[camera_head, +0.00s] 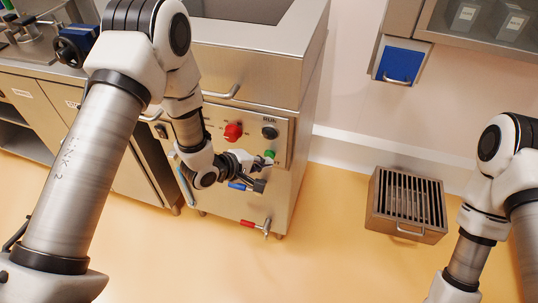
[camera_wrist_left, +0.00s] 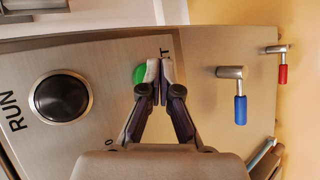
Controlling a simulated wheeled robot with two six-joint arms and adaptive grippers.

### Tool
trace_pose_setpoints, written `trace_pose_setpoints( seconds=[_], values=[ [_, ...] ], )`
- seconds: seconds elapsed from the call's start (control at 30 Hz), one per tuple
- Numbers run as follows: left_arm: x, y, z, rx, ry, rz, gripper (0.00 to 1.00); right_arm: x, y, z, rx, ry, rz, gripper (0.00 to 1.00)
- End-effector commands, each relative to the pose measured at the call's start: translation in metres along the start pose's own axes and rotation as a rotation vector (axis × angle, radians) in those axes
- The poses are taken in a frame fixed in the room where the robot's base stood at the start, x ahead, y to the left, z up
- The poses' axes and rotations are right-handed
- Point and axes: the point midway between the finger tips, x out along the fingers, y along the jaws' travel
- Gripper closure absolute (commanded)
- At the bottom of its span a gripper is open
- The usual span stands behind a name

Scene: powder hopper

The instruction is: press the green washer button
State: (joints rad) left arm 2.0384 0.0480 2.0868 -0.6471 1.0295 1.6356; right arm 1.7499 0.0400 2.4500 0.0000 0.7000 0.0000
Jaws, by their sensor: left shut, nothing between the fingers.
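A small green button (camera_head: 270,154) sits on the steel front panel of the hopper machine, below a round black-ringed control. In the left wrist view the green button (camera_wrist_left: 139,74) shows just left of the fingertips, partly covered by one finger. My left gripper (camera_head: 265,162) is shut and empty, with its tips at the panel close beside the green button; the closed tips also show in the left wrist view (camera_wrist_left: 160,75). I cannot tell whether they touch the button or panel. A letter T shows past the tips; the rest of that label is hidden. My right gripper is out of view.
A red knob (camera_head: 233,132) is on the panel. A blue-handled valve (camera_wrist_left: 240,100) and a red-handled valve (camera_wrist_left: 282,65) stick out nearby. A slatted metal box (camera_head: 407,205) stands on open floor.

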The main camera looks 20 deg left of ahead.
Motion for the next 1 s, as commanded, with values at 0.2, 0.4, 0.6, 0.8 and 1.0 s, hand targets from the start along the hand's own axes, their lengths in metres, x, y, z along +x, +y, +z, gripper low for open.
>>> trace_pose_setpoints(
  seconds=[0.2, 0.4, 0.6, 0.8, 1.0],
  values=[
    [0.0009, 0.0011, -0.0007, 0.000, 0.000, 0.000, 1.00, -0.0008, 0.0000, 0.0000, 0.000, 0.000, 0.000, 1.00],
    [0.0025, 0.0022, -0.0018, 0.000, 0.000, 0.000, 1.00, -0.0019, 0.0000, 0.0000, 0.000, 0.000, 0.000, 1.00],
    [0.0041, 0.0035, -0.0031, 0.000, 0.000, 0.000, 1.00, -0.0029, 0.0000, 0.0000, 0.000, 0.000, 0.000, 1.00],
    [0.0055, 0.0043, -0.0041, 0.001, 0.000, 0.001, 1.00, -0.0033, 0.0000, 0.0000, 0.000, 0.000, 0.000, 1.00],
    [0.0054, 0.0044, -0.0041, 0.001, 0.001, 0.001, 1.00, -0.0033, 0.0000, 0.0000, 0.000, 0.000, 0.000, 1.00]
  ],
)
